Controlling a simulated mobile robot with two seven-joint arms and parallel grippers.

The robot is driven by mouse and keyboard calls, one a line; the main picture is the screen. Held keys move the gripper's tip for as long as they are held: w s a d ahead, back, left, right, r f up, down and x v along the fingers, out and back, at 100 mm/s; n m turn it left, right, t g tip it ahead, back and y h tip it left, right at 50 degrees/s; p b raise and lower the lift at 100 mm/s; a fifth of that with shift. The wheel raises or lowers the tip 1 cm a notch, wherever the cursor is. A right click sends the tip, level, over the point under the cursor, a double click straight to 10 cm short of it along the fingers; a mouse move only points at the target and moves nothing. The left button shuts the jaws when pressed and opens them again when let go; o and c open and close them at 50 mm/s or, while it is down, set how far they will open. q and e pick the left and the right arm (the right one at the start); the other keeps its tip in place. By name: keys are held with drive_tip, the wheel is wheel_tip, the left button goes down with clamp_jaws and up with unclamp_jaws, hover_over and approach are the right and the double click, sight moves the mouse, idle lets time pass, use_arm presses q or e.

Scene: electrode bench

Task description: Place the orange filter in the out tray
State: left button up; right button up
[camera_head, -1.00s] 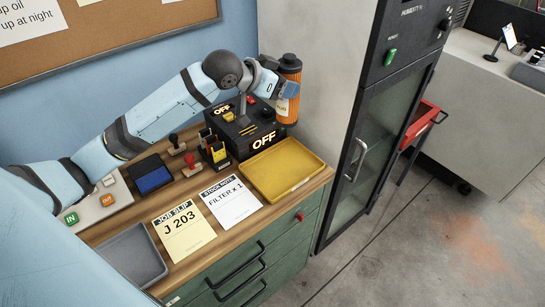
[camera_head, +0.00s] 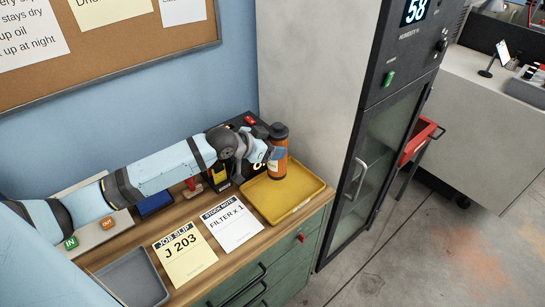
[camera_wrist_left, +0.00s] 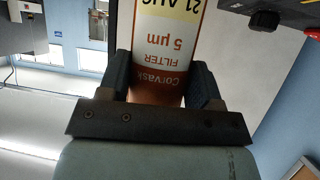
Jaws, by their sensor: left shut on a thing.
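The filter is over the back part of the yellow tray (camera_head: 290,197), which is otherwise empty. I cannot tell whether its base touches the tray floor. No "out" marking shows on either tray. My right gripper is not in view.
An empty grey tray (camera_head: 133,278) lies at the front left. Job slip (camera_head: 184,252) and stock note (camera_head: 233,223) lie between the trays. A tall cabinet (camera_head: 375,150) stands right of the bench.

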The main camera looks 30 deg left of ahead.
use_arm(q)
wheel_tip(320, 180, down, 4)
drive_tip(key=shift+r, duration=0.2)
drive_tip(key=shift+f, duration=0.55)
drive_tip(key=o, duration=1.2)
drive_tip(key=shift+c, duration=0.2)
drive_tip(key=v, duration=1.2)
drive_tip(key=shift+b, duration=0.35)
